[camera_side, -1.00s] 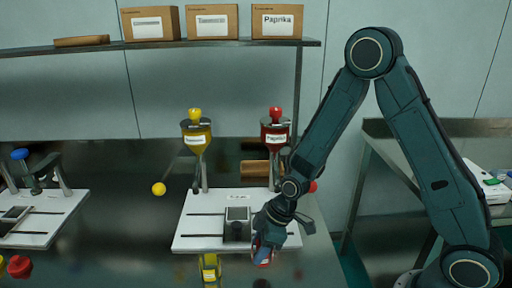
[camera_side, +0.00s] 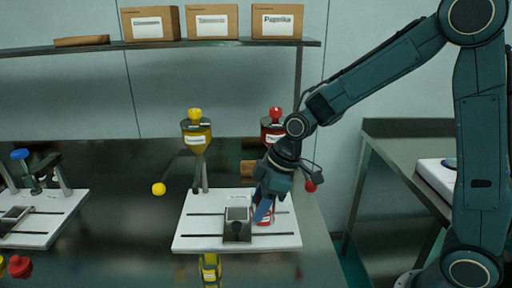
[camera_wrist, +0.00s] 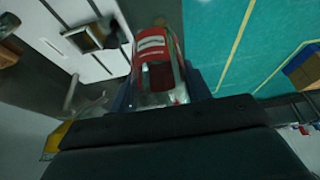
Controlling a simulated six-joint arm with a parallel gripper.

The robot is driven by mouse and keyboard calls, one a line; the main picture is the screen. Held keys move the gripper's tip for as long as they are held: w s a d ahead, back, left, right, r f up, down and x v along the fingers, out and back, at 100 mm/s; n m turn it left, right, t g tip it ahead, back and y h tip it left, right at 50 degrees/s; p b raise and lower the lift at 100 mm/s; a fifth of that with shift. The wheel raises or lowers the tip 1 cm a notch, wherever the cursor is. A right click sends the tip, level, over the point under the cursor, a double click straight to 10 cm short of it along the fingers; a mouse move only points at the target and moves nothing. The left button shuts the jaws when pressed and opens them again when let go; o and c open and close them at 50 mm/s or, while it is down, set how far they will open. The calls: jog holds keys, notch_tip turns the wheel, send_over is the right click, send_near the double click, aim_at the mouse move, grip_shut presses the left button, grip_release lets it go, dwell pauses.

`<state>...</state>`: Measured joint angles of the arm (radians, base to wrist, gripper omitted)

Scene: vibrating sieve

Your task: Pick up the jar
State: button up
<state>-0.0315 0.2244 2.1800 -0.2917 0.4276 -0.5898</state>
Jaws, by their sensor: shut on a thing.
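The jar (camera_side: 264,217) is small, with red contents and a pale label. My gripper (camera_side: 264,204) is shut on it. In the side view the jar shows at the right part of the white board, just right of the grey metal block (camera_side: 237,226), partly hidden by my fingers. I cannot tell whether its bottom touches the board. In the wrist view the jar (camera_wrist: 157,62) sits between my two fingers, its label facing the camera.
A yellow jar (camera_side: 209,268) stands in front of the white board (camera_side: 200,243). A yellow funnel (camera_side: 196,137) and a red funnel (camera_side: 272,133) stand behind the board. A yellow ball-shaped knob (camera_side: 159,189) is at left. A shelf with boxes (camera_side: 211,22) runs above.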

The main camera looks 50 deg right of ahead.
jog(key=shift+w+r, duration=0.15)
dwell(0.6)
jog(key=shift+w+d+r, duration=0.1)
jog(key=shift+w, duration=0.45)
jog(key=w+d+r, duration=0.1)
jog(key=w+d, duration=0.3)
jog(key=w, duration=0.5)
jog(key=w+d+r, duration=0.1)
jog(key=w+d, duration=0.4)
jog(key=w, duration=0.4)
jog(key=shift+r, duration=0.3)
jog(key=shift+w+d, duration=0.35)
jog(key=shift+d, duration=0.2)
send_over(236, 215)
notch_tip(236, 215, down, 16)
jog(key=shift+r, duration=0.15)
jog(key=shift+f, duration=2.15)
